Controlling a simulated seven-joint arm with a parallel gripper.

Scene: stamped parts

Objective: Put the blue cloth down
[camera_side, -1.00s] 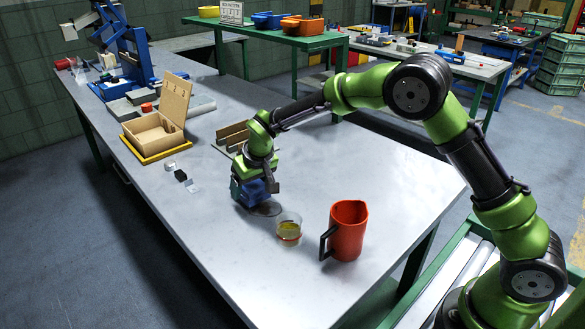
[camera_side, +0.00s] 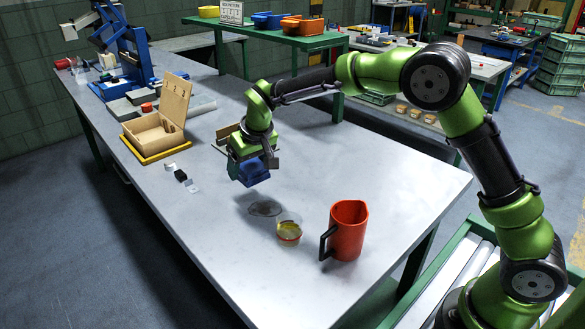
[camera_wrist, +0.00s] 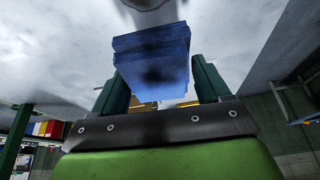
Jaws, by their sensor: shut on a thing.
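The blue cloth (camera_side: 254,172) is a folded, layered pad. My gripper (camera_side: 252,165) is shut on it and holds it above the grey table, up and to the left of a dark stain (camera_side: 265,208) on the tabletop. In the wrist view the blue cloth (camera_wrist: 152,62) sits between the two dark green fingers of my gripper (camera_wrist: 155,85). The cloth hides part of what lies beyond it.
A glass (camera_side: 289,229) with yellowish liquid stands beside the stain, and a red jug (camera_side: 346,230) stands to its right. An open wooden box (camera_side: 152,132) and small parts (camera_side: 181,176) lie to the left. The table (camera_side: 215,235) is bare in front.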

